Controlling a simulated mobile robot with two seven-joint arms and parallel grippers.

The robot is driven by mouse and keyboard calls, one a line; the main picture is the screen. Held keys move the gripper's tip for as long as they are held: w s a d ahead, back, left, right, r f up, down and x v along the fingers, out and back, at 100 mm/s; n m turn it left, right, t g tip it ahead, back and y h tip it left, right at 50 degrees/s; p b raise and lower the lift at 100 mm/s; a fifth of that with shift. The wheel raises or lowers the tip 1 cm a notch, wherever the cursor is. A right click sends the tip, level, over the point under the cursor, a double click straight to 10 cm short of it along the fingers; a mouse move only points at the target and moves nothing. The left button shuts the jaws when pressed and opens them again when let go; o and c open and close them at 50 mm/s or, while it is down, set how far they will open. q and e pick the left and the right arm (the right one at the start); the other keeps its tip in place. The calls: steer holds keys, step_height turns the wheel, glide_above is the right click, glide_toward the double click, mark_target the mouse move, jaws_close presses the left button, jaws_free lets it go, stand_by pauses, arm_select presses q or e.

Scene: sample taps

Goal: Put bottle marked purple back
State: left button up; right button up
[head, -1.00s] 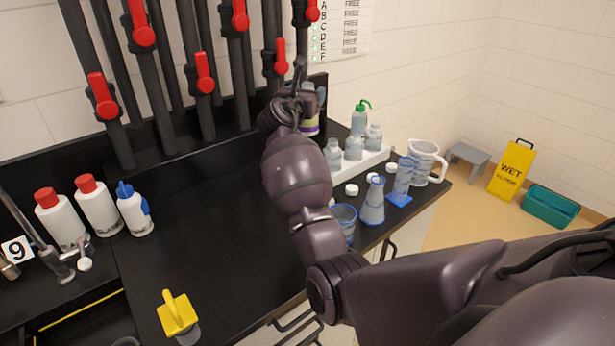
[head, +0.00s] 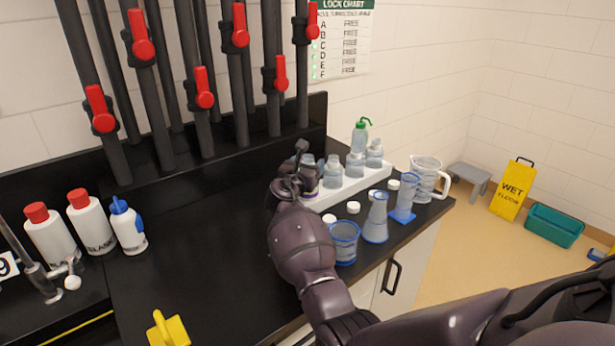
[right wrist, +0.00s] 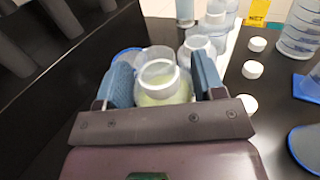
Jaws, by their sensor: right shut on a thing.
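The bottle marked purple (head: 309,186) is mostly hidden by my right gripper (head: 303,174) in the head view, with a bit of its purple band showing. In the right wrist view the bottle (right wrist: 159,84) is uncapped, with pale yellow-green contents, and sits between the two blue-grey fingers of my right gripper (right wrist: 163,84), which is shut on it. The gripper holds it at the left end of the white rack (head: 352,187), where several clear bottles (head: 334,170) stand. I cannot tell whether its base touches the rack. My left gripper is not in view.
White caps (head: 353,207), a blue-rimmed beaker (head: 343,242), a flask (head: 376,220), a cylinder (head: 405,197) and a jug (head: 426,178) stand in front and right of the rack. Red-handled taps (head: 204,88) line the back. The middle counter is clear.

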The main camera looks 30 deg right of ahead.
steer(key=shift+f, duration=1.4)
steer(key=shift+f+b, duration=0.2)
steer(key=shift+b, duration=0.15)
steer(key=o, duration=1.5)
steer(key=shift+a+r, duration=0.1)
steer(key=shift+r, duration=0.1)
steer(key=p+v, duration=0.5)
steer(key=v, duration=0.6)
steer(key=shift+s+a, duration=0.25)
steer(key=shift+s, duration=0.1)
